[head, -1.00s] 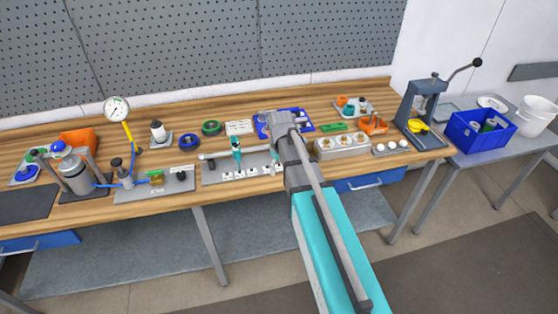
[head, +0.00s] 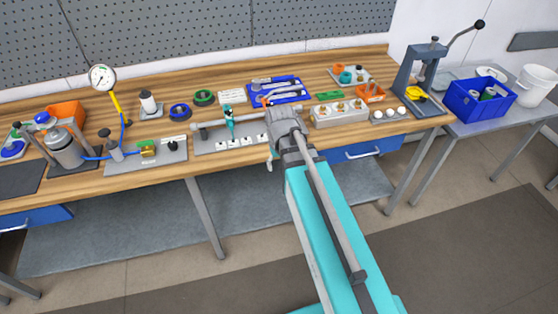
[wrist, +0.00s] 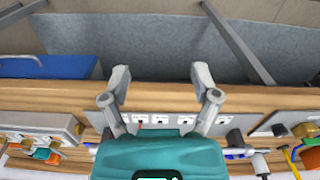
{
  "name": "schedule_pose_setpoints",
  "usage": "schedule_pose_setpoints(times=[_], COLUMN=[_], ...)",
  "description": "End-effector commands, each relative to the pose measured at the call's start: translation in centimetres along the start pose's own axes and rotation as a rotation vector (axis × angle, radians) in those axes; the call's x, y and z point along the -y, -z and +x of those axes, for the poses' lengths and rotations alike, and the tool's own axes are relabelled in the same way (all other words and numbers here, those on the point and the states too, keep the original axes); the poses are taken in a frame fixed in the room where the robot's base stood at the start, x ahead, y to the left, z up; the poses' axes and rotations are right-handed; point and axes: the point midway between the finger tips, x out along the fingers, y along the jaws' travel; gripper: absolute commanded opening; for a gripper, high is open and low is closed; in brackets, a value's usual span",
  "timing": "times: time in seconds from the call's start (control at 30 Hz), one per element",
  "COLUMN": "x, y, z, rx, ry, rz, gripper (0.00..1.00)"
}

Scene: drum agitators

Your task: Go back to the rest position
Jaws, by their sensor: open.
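My gripper is open and empty in the wrist view (wrist: 160,82), its two grey fingers spread apart. Between and beyond them show the front edge of the wooden bench and the grey plate with white labelled squares. In the head view my teal and grey arm reaches toward the bench's front edge, and its fingers are mostly hidden behind the grey wrist. The wooden bench (head: 330,136) runs across the view. The grey plate (head: 205,140) on it, with a horizontal bar and a teal upright part (head: 229,122), lies just left of my wrist.
A blue tray of tools (head: 290,97) and a grey block with several fittings (head: 340,114) stand behind and right of my wrist. A press (head: 420,78) and a blue bin (head: 478,100) are at the right. A gauge (head: 102,77) stands left. The floor in front is clear.

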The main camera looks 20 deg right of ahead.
Motion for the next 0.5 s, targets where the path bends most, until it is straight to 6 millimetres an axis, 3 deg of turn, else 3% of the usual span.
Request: schedule_pose_setpoints(times=[0.3,0.5], x=[0.0,0.6], y=[-0.2,-3.4], z=[0.0,0.0], rx=[0.0,0.0], ry=[0.0,0.0], rz=[0.002,0.053], gripper=[0.79,0.79])
